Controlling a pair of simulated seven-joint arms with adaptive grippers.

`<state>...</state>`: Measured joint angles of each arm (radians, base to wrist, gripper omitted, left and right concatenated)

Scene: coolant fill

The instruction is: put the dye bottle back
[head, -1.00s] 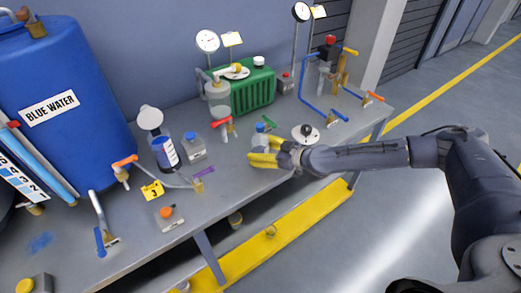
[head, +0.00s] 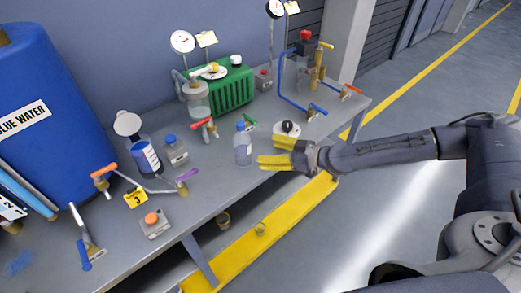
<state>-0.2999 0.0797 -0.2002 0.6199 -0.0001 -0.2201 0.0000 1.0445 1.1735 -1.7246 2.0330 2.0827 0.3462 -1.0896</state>
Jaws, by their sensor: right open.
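The dye bottle, a small clear bottle with a blue cap (head: 243,147), stands upright on the grey bench near its front edge. My right gripper (head: 268,151) is just right of it, with its yellow fingers spread and empty. There is a small gap between the fingertips and the bottle. A grey block with a blue top (head: 175,151) sits further left on the bench. My left gripper is not in view.
A white disc with a black knob (head: 287,129) lies behind my right gripper. Red and green valves (head: 205,126) are behind the bottle. The bench front between is clear.

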